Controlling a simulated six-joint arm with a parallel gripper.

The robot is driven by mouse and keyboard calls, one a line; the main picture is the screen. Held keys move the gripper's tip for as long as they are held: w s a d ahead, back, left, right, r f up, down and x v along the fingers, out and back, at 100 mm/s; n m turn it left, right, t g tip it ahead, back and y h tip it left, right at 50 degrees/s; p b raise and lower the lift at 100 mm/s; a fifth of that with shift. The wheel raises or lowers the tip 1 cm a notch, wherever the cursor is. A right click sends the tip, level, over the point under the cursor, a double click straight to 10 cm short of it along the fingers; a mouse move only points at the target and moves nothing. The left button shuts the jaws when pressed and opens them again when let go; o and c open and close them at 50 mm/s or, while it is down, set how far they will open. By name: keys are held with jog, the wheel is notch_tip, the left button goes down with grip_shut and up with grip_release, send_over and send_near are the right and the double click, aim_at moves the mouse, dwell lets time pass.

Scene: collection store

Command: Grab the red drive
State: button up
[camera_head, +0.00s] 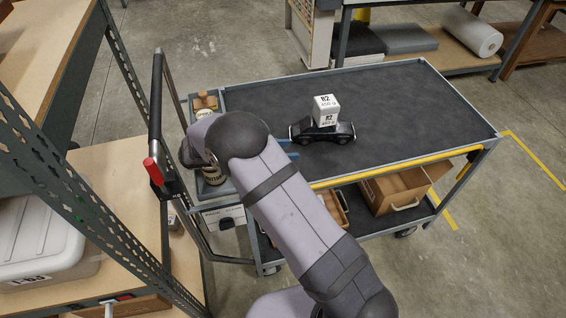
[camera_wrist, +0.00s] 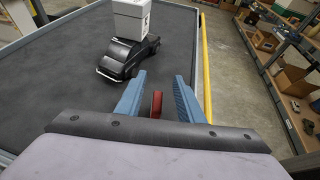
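A small dark red object (camera_wrist: 156,103), seemingly the red drive, shows in the wrist view between the two blue fingers of my gripper (camera_wrist: 160,78). My gripper is open, with a gap visible on each side of the red object. Its lower part is hidden by the gripper body. In the head view, my arm covers this object, and only bits of the blue fingers show over the near edge of the cart top, left of the black toy car (camera_head: 322,134).
The cart (camera_head: 420,95) has a raised rim and a yellow front strip (camera_head: 385,168). Its right side is clear. Small items (camera_head: 205,101) stand at its left end.

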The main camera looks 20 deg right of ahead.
jog(key=shift+f, duration=0.35)
notch_tip(320, 180, down, 3)
jog(key=shift+d+r+p, duration=0.1)
jog(key=shift+d+p, duration=0.05)
jog(key=shift+p, duration=0.45)
jog(key=shift+p+x, duration=0.55)
jog(key=shift+x, duration=0.45)
jog(key=shift+d, duration=0.35)
grip_shut()
